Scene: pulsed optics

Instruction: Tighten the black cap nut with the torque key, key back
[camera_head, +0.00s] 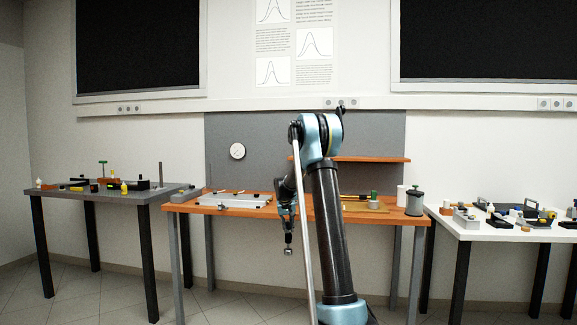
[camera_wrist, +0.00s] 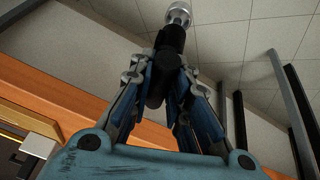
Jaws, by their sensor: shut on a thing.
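My gripper (camera_head: 286,214) hangs in front of the orange table's front edge, pointing down. In the wrist view its fingers (camera_wrist: 165,75) are shut around the black handle of a tool, which looks like the torque key (camera_wrist: 172,40). The tool has a round, bright metal end (camera_wrist: 179,14) that points away from the fingers, over the floor. In the head view it hangs below the gripper (camera_head: 289,240), clear of the table. I cannot make out the black cap nut; several dark parts are too small to tell.
The orange table (camera_head: 190,207) carries a pale flat plate (camera_head: 235,201) at left, and a grey canister (camera_head: 415,202) and white cylinder (camera_head: 401,192) at right. A cluttered grey table (camera_head: 60,192) stands left, a cluttered white table (camera_head: 480,232) right. Floor in front is free.

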